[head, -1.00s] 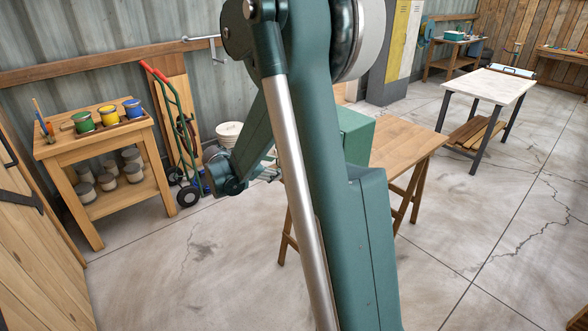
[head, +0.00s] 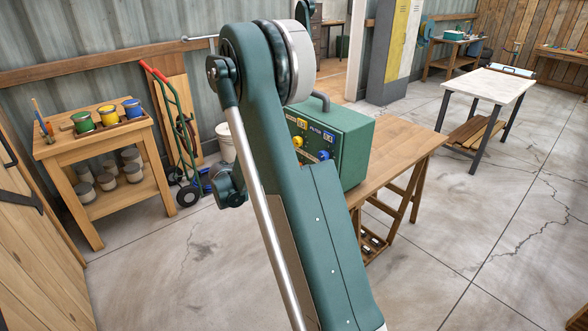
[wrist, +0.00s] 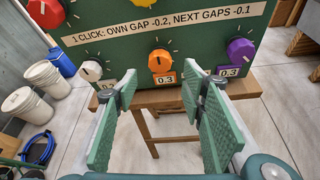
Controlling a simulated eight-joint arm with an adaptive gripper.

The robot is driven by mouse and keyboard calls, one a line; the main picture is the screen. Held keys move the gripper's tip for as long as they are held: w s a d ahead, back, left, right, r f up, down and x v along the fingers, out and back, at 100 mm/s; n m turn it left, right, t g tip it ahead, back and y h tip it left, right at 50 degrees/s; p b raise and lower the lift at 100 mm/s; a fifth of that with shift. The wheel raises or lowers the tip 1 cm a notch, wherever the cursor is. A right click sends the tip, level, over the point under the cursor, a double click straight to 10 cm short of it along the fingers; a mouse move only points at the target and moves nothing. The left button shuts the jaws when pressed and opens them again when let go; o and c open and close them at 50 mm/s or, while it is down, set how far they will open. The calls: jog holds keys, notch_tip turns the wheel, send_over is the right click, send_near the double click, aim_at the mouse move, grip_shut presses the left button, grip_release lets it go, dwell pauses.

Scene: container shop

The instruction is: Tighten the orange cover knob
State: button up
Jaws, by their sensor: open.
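The orange cover knob (wrist: 161,59) is in the upper middle of the wrist view, on the front of a green box (wrist: 200,22). The knob looks apart from the pads.
A white knob (wrist: 91,70) is left of the orange one and a purple knob (wrist: 240,51) right, both near my finger tips. A red knob (wrist: 45,12) is higher left. The wooden table (head: 405,150) stands under the box. Open floor (head: 470,240) lies right.

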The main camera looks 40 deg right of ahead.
jog(key=shift+d, duration=0.1)
jog(key=b+x, duration=0.1)
jog(key=x, duration=0.6)
jog(key=shift+d+f+b, duration=0.15)
jog(key=shift+d+b, duration=0.1)
jog(key=shift+b, duration=0.05)
dwell(0.3)
jog(key=c, duration=0.9)
